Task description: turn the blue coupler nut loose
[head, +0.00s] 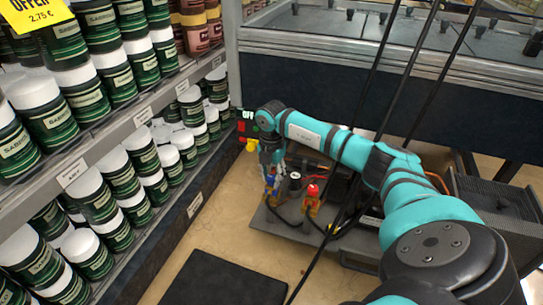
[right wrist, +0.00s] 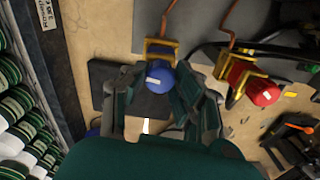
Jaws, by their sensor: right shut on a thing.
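The blue coupler nut (right wrist: 160,77) is a round blue cap with a pale mark, on a yellow fitting (right wrist: 158,50). In the head view the blue nut (head: 270,180) is small, at the left end of the pump unit. My right gripper (right wrist: 157,82) has a finger on each side of the nut and is shut on it; in the head view the gripper (head: 272,160) points down over it. The red coupler nut (right wrist: 264,93) sits apart to the right on its own yellow fitting, and also shows in the head view (head: 313,190). My left gripper is not in view.
The vacuum pump (head: 335,185) stands on a grey base plate (head: 275,222) with black hoses. Shelves of green jars (head: 95,200) stand close on the left. A small display reading OFF (head: 248,114) is behind the gripper. A dark mat (head: 222,280) lies on the floor.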

